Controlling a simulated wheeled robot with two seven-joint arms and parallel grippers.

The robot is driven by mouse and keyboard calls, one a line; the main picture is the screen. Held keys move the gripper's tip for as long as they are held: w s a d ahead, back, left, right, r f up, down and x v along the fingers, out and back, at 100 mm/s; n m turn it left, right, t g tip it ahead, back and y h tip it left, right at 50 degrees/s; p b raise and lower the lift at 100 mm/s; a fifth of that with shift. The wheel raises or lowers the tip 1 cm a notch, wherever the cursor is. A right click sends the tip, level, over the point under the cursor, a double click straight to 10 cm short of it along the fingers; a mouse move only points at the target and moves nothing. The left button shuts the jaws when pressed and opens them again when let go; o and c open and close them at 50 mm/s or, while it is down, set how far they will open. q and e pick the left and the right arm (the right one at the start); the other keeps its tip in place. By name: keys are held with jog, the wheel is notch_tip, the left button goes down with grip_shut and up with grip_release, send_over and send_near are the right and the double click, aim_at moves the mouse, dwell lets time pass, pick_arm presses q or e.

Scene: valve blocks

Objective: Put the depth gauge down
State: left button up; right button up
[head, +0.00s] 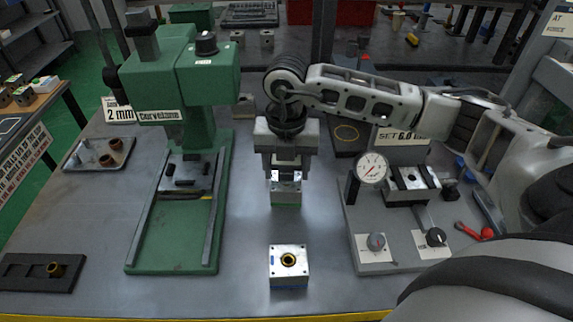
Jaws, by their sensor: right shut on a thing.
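My right gripper (286,172) points straight down over the middle of the bench, its arm reaching in from the right. It is shut on the depth gauge, which is mostly hidden between the fingers; only a small pale part shows. Directly beneath is a metal valve block with a green base (286,195). I cannot tell whether the gauge touches the block's top. A dark pad with an empty yellow ring (346,134) lies to the right, behind the dial fixture. My left gripper is not in view.
A second block with a brass bushing (289,262) stands nearer. A green press (186,90) stands left. A dial fixture (371,170) with knobs stands right. A tray with brass bushings (100,153) and a dark holder (40,272) lie left. Bare bench separates press and blocks.

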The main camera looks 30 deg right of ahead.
jog(key=o, duration=1.1)
jog(key=shift+o, duration=0.2)
jog(key=shift+r+p, duration=0.35)
jog(key=shift+p, duration=0.05)
notch_tip(320, 180, up, 12)
jog(key=shift+r+b, duration=0.15)
jog(key=shift+b, duration=0.15)
jog(key=shift+s, duration=0.1)
